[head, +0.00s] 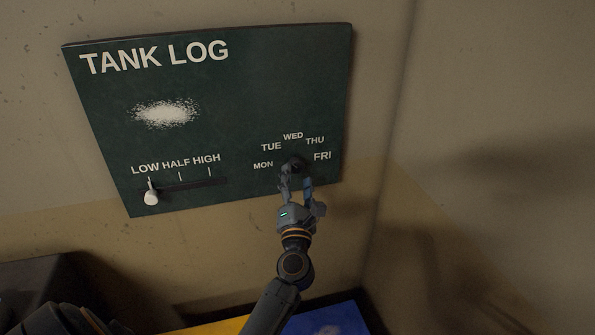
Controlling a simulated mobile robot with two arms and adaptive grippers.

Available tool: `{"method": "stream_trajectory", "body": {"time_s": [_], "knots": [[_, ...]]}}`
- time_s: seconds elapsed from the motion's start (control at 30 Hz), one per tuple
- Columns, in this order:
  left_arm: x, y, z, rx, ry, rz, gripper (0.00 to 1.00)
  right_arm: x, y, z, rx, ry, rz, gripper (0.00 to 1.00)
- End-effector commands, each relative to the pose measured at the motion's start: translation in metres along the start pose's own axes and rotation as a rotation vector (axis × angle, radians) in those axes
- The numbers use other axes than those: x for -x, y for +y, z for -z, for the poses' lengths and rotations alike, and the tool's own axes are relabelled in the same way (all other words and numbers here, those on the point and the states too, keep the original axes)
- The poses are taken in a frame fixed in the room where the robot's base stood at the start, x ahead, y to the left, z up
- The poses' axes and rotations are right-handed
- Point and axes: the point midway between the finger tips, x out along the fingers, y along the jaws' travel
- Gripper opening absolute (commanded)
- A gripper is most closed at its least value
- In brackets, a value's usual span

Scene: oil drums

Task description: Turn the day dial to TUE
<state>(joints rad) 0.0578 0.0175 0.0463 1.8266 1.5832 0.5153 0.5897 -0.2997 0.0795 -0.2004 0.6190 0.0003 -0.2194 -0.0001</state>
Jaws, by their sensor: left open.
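The day dial (295,162) is a small dark knob low on the right side of the dark green TANK LOG board (230,100). The labels MON, TUE, WED, THU and FRI arc around it. My left gripper (294,178) is open at the dial, its fingers pointing up the board with the knob at the fingertips. The fingers partly cover the dial, so I cannot tell which day it points to or whether they touch it. My right gripper is not in view.
A slider with a white knob (151,197) sits at LOW on the board's lower left. A white smudge (166,112) marks the board. A wall corner stands to the right. Yellow and blue surfaces (328,320) lie below.

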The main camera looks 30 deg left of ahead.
Motion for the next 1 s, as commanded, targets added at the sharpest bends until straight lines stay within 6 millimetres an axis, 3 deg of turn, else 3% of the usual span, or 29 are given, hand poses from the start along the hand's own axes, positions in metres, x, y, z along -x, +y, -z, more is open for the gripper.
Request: {"method": "stream_trajectory", "body": {"time_s": [0.2, 0.4, 1.0], "knots": [[0.049, -0.001, 0.001, -0.002, 0.001, 0.003, 0.58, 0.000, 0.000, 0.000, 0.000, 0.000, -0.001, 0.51], [0.077, -0.001, 0.001, -0.002, 0.001, 0.002, 0.58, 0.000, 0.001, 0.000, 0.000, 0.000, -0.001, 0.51], [0.085, 0.000, 0.000, -0.001, -0.001, 0.000, 0.58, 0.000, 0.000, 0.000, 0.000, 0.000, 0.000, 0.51]]}}
